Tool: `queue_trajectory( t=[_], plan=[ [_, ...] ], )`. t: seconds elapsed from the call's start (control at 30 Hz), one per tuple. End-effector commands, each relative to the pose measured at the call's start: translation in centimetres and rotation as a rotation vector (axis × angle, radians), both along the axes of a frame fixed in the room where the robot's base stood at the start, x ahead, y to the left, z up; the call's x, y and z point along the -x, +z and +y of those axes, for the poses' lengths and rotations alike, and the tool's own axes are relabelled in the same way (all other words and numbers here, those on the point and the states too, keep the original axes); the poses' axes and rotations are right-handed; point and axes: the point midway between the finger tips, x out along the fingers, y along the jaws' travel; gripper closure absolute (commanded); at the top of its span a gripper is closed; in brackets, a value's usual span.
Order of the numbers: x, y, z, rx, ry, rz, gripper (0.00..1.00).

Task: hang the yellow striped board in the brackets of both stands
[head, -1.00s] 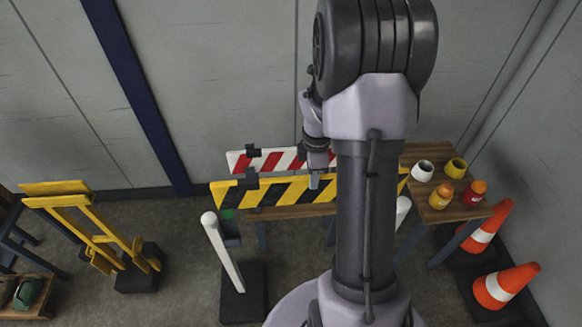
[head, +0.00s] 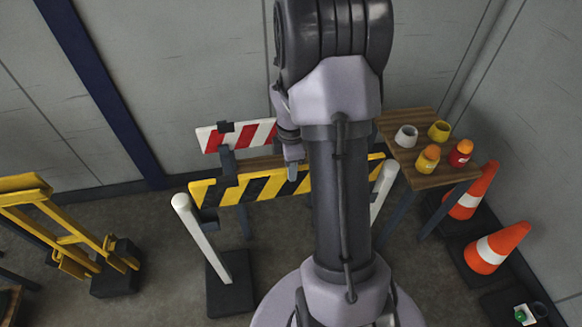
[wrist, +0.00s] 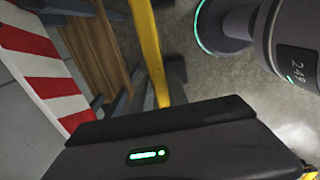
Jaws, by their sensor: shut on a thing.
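The yellow and black striped board (head: 260,187) hangs level across the middle of the head view. My gripper (head: 293,175) is shut on its upper edge; the fingertips are small and partly hidden. In the wrist view the board shows as a narrow yellow edge (wrist: 150,50). The left stand (head: 205,240) is a white post on a black base, just in front of the board's left end. The right stand's white post (head: 384,190) stands near the board's right end, partly behind my arm. I cannot make out the stands' brackets clearly.
A red and white board (head: 238,137) stands behind, at the rack and wooden shelf. A wooden table (head: 450,185) at right bears several pots and bottles. Two orange cones (head: 497,247) stand at right. A yellow frame (head: 60,235) is at left. Floor between the stands looks clear.

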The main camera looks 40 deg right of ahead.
Motion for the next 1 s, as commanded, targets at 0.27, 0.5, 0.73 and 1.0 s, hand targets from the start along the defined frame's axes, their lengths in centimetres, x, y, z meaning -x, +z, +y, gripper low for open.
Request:
queue_trajectory(
  t=[0.27, 0.5, 0.73, 1.0],
  plan=[
    [0.0, -3.5, 0.0, 0.001, 0.0, -0.002, 1.0],
    [0.0, -6.2, 0.0, 0.001, -0.001, -0.001, 1.0],
    [0.0, -8.8, 0.0, 0.001, 0.0, -0.001, 1.0],
    [0.0, -10.8, 0.0, 0.001, 0.0, -0.001, 1.0]
  ],
)
